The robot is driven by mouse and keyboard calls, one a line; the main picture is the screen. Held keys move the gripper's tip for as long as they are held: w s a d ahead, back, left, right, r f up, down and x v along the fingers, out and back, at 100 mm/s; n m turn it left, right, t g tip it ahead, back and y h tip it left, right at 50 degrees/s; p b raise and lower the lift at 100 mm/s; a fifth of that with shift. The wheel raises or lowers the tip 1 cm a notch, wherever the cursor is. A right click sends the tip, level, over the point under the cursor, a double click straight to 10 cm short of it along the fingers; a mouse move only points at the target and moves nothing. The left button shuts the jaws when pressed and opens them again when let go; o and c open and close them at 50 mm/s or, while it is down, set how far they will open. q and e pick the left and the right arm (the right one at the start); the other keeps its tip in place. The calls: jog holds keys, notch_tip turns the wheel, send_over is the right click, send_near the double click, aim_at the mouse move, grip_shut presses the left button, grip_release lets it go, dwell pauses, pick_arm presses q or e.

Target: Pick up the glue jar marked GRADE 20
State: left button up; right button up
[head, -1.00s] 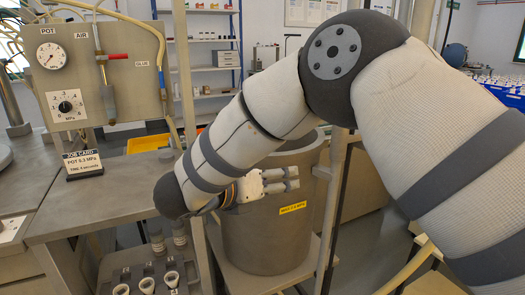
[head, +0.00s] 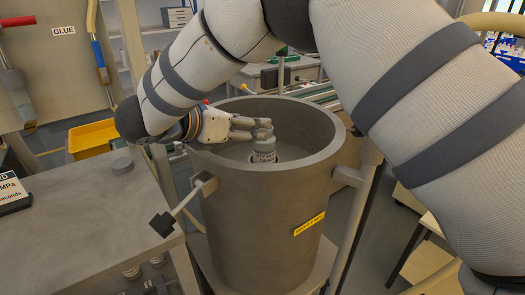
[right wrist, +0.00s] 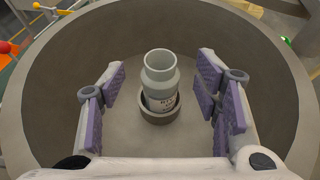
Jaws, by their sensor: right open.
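A pale grey-green jar (head: 265,148) with a printed label stands upright inside the large grey pot (head: 265,215). In the right wrist view the jar (right wrist: 161,80) has an open round mouth and sits in a small ring holder (right wrist: 157,117). Its label is too small to read for certain, so I cannot tell its grade. My right gripper (head: 248,130) is over the pot, next to the jar's top. In the right wrist view its purple-padded fingers (right wrist: 164,88) are spread wide, with the jar between their lines and clear of both. My left gripper is out of view.
The pot's thick rim (head: 335,130) surrounds the jar and gripper. A clamp handle (head: 178,215) sticks out at its left. A metal table (head: 90,215) with a job card (head: 12,192) stands at left. A yellow bin (head: 92,138) is behind it.

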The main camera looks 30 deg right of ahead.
send_over(264, 151)
jog(key=w, duration=0.2)
notch_tip(264, 151, down, 3)
jog(key=shift+s+d, duration=0.1)
jog(key=shift+d, duration=0.05)
jog(key=shift+r, duration=0.1)
grip_shut()
